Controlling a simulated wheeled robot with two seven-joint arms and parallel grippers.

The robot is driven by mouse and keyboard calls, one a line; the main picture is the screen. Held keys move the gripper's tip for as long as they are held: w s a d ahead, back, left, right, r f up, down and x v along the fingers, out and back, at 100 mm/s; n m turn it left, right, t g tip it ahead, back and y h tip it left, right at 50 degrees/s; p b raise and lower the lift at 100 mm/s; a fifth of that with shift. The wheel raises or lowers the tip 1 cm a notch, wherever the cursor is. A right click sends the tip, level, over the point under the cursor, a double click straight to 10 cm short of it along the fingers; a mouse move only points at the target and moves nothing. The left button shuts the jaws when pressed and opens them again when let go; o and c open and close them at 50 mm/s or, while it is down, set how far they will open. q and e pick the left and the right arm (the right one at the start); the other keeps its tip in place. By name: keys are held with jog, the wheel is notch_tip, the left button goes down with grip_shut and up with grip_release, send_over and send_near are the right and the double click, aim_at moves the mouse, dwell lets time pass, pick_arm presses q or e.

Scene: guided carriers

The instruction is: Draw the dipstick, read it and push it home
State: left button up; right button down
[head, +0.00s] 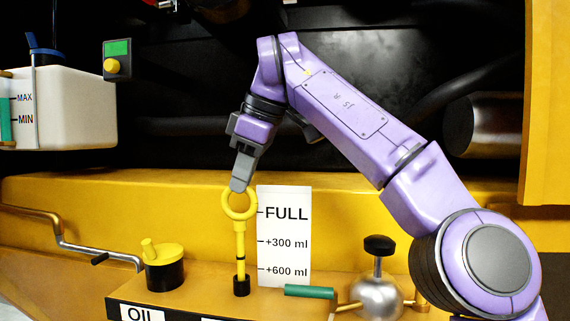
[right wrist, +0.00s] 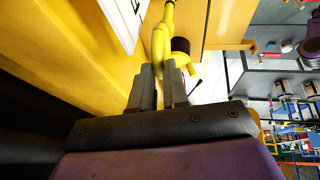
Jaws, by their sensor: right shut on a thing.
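The yellow dipstick (head: 240,240) stands upright with its ring handle at the top and its lower end in a black tube (head: 241,286) on the orange ledge. My right gripper (head: 239,186) comes from above and is shut on the ring. In the right wrist view the fingers (right wrist: 165,75) close on the yellow ring (right wrist: 160,45). A white card (head: 284,235) marked FULL, +300 ml and +600 ml stands just right of the dipstick. The dipstick's part inside the tube is hidden. My left gripper is not in view.
A black filler with a yellow cap (head: 163,262) stands left of the dipstick. A teal-handled lever (head: 309,292) and a round metal pump body (head: 377,295) are to the right. A white tank (head: 65,115) with MAX and MIN marks is at upper left.

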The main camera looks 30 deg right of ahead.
notch_tip(320, 180, up, 7)
jog(key=p, duration=0.4)
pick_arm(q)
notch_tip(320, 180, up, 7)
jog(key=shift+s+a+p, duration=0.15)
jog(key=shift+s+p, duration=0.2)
pick_arm(e)
jog(key=shift+r, duration=0.15)
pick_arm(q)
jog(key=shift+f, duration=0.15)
pick_arm(e)
jog(key=c, duration=1.4)
grip_release()
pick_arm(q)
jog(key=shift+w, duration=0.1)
pick_arm(e)
jog(key=shift+w+a, duration=0.1)
jog(key=shift+w, duration=0.05)
